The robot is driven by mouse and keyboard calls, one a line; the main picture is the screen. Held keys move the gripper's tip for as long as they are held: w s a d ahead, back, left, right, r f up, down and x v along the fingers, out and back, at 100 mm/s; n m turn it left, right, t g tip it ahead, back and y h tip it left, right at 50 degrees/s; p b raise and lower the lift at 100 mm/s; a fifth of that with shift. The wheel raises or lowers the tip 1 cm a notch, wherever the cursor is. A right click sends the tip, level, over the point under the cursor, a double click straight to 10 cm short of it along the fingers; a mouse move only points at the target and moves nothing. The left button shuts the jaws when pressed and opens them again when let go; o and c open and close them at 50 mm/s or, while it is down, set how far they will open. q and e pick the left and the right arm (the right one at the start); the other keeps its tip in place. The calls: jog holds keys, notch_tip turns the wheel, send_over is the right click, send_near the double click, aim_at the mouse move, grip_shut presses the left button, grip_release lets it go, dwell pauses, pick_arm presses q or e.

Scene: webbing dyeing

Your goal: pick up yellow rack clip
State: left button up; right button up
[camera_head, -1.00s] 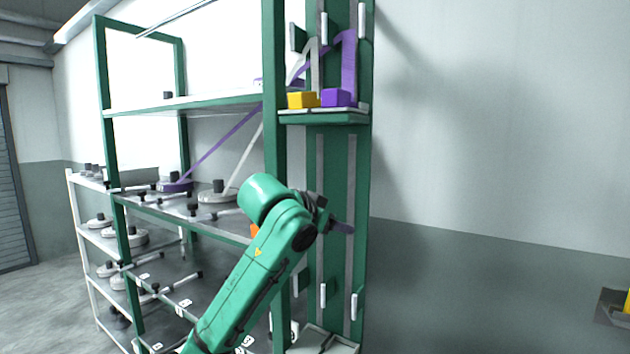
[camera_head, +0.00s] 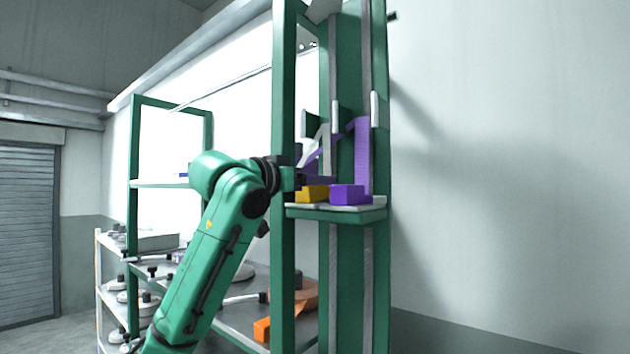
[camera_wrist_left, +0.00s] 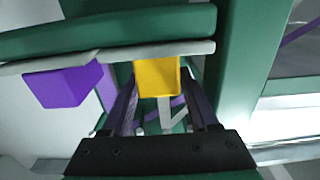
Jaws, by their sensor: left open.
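The yellow rack clip (camera_head: 312,194) is a small block on a narrow ledge (camera_head: 338,214) of the green rack post. A purple block (camera_head: 350,195) sits close to its right. My left gripper (camera_head: 312,180) is at the clip's height, just behind and left of it in the head view, partly hidden by the post. In the left wrist view the yellow clip (camera_wrist_left: 157,77) appears between the two open dark fingers of the gripper (camera_wrist_left: 162,98). I cannot tell whether the fingers touch it. My right gripper is not in view.
The green upright (camera_head: 284,120) stands close to my left wrist. Purple and white webbing strips run above the ledge. An orange block (camera_head: 262,329) and shelves with round spools are lower left. The wall on the right is clear.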

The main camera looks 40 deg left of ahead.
pick_arm(q)
jog(key=w+p, duration=0.1)
jog(key=w, duration=0.3)
jog(key=shift+w+a, duration=0.1)
jog(key=shift+w, duration=0.05)
jog(key=shift+f, duration=0.15)
jog(key=shift+s, duration=0.35)
jog(key=shift+c, duration=0.6)
jog(key=c, duration=0.6)
jog(key=shift+w, duration=0.2)
grip_shut()
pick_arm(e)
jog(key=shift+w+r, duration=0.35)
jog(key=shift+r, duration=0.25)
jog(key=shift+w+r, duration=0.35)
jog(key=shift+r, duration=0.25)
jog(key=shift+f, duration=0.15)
